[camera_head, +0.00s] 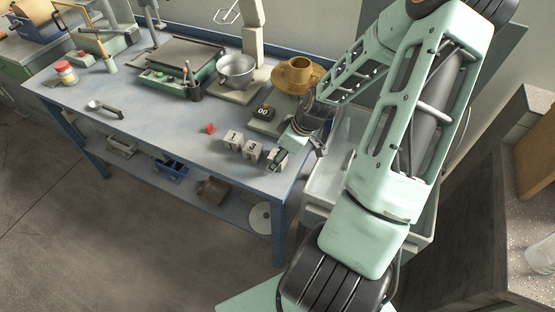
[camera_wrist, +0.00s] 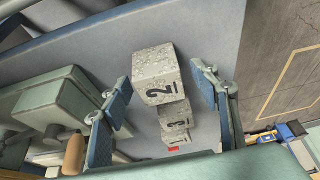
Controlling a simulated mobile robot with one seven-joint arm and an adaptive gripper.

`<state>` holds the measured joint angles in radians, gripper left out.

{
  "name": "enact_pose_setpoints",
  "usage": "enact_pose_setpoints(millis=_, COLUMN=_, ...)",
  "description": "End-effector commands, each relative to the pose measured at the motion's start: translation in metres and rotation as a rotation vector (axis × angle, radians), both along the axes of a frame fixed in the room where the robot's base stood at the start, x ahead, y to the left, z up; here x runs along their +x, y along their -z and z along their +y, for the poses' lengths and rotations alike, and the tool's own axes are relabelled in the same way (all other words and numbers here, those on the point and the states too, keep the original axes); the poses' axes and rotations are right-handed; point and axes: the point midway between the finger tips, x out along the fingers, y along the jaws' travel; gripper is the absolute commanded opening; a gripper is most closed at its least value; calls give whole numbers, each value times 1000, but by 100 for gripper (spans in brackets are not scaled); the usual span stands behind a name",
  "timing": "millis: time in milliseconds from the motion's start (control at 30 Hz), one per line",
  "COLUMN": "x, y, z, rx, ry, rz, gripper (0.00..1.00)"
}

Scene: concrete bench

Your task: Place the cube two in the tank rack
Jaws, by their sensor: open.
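Cube two (camera_wrist: 158,82) is a speckled pale concrete cube with a black 2. It stands on the blue-grey bench near the front right corner, and in the head view it shows (camera_head: 277,158) partly behind my gripper (camera_head: 296,160). In the wrist view my gripper (camera_wrist: 162,88) is open, with one finger on each side of cube two. Cube three (camera_wrist: 175,120) and cube one (camera_wrist: 176,137) stand in a row beside it. I cannot tell for certain which thing is the tank rack.
A dark block marked 00 (camera_head: 263,112) sits on a green base behind the cubes. A small red piece (camera_head: 210,128) lies left of them. A metal pot (camera_head: 236,70) and a tan cup (camera_head: 298,75) stand farther back. A pale tub (camera_head: 328,178) is right of the bench.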

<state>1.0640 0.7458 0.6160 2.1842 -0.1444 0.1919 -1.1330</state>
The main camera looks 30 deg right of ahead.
Motion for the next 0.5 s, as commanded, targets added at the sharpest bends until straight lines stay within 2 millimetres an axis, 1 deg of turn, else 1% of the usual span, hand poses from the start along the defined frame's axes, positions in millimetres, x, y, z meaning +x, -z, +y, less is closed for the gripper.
enact_pose_setpoints(millis=100, x=2, y=6, z=1, rx=0, ry=1, rz=0, gripper=56)
enact_pose_setpoints(millis=300, x=2, y=6, z=1, rx=0, ry=1, rz=0, gripper=56)
enact_pose_setpoints(millis=367, x=2, y=6, z=1, rx=0, ry=1, rz=0, gripper=50)
enact_pose_setpoints(millis=500, x=2, y=6, z=1, rx=0, ry=1, rz=0, gripper=35)
